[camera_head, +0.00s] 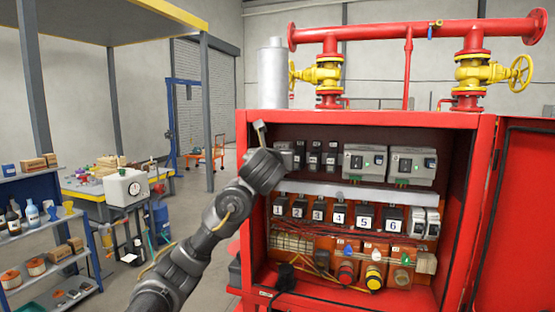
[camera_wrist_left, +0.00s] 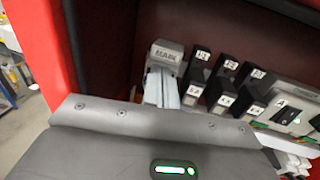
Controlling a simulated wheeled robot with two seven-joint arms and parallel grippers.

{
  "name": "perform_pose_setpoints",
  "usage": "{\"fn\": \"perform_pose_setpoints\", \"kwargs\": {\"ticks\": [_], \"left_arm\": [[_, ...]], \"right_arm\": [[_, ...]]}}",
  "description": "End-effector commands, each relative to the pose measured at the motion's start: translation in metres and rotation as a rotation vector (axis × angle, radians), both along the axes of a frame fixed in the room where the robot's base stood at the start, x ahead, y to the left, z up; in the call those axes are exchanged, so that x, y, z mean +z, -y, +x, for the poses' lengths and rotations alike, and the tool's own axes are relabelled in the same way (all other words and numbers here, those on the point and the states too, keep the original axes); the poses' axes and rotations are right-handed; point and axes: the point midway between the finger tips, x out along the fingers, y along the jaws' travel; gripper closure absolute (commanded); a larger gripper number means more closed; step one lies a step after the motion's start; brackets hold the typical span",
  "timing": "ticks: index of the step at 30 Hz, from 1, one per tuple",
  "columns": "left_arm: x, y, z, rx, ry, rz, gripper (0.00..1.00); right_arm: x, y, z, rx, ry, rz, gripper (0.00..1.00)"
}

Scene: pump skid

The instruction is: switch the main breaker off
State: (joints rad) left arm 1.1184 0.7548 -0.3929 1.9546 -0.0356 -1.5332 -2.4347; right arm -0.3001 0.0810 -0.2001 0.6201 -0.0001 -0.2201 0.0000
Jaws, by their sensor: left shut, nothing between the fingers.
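The main breaker (camera_wrist_left: 166,50) is a grey block labelled MAIN at the left end of the upper row in the left wrist view. My left gripper (camera_wrist_left: 160,88) is shut and empty, its pale fingers pointing up at the breaker's lower side. Whether they touch it I cannot tell. The breaker's switch position is hidden or too unclear to read. In the head view my left gripper (camera_head: 287,157) reaches into the red cabinet (camera_head: 374,116) at upper left and covers most of the main breaker. My right gripper is not in view.
Several small labelled breakers (camera_head: 315,158) stand right of the main breaker. Larger grey modules (camera_head: 365,162) follow. A numbered row (camera_head: 318,212) and coloured knobs (camera_head: 374,277) sit below. The cabinet's left wall (camera_wrist_left: 36,45) is close to my left wrist. The red door (camera_head: 515,220) stands open at right.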

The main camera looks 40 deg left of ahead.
Motion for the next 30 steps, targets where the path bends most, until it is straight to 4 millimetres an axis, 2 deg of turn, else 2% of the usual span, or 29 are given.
{"fn": "perform_pose_setpoints", "kwargs": {"ticks": [14, 18, 30], "left_arm": [[-0.017, 0.0, 0.0, 0.0, -0.004, 0.001, 1.0], [-0.015, 0.001, -0.001, 0.0, -0.002, 0.0, 1.0], [-0.01, 0.011, -0.031, 0.0, -0.003, 0.002, 1.0]], "right_arm": [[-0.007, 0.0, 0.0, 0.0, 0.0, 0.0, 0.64], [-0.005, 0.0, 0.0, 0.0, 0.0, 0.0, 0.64], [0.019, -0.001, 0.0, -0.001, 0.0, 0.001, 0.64]]}}
